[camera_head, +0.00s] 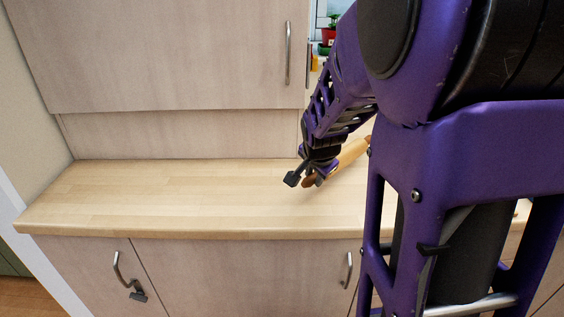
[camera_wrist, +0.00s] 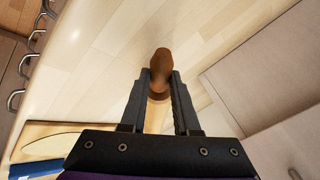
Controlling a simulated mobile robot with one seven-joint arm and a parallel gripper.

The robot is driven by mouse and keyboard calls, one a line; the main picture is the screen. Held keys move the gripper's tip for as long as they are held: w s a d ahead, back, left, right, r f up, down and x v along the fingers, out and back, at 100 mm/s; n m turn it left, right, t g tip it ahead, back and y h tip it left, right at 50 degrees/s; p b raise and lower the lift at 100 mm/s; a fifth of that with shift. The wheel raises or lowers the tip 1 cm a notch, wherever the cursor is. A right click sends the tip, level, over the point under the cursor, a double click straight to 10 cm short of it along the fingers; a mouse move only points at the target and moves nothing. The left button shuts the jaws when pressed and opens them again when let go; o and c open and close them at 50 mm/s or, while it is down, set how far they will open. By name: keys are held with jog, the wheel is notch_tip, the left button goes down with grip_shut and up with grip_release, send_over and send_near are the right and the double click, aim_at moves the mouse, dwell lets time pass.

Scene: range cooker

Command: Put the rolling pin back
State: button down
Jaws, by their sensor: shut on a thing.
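My gripper (camera_head: 302,178) is shut on the rolling pin (camera_head: 351,152), a pale wooden pin with a brown handle. In the head view the pin extends up and right from my gripper and is partly hidden behind my arm. In the wrist view the brown handle (camera_wrist: 161,62) sticks out between and past the fingertips of my gripper (camera_wrist: 162,80), and a bit of the pale body shows further back between the fingers. The pin is over the wooden worktop (camera_head: 180,195); I cannot tell whether it touches it.
The worktop's left part is clear. A wall cupboard (camera_head: 170,50) hangs above, with handled cupboards (camera_head: 220,270) below. In the wrist view a wooden board (camera_wrist: 75,128), a pale oval thing (camera_wrist: 52,145) and a blue thing (camera_wrist: 36,168) lie lower left.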

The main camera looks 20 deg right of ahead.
jog(key=shift+f+b, duration=0.4)
jog(key=shift+f, duration=1.7)
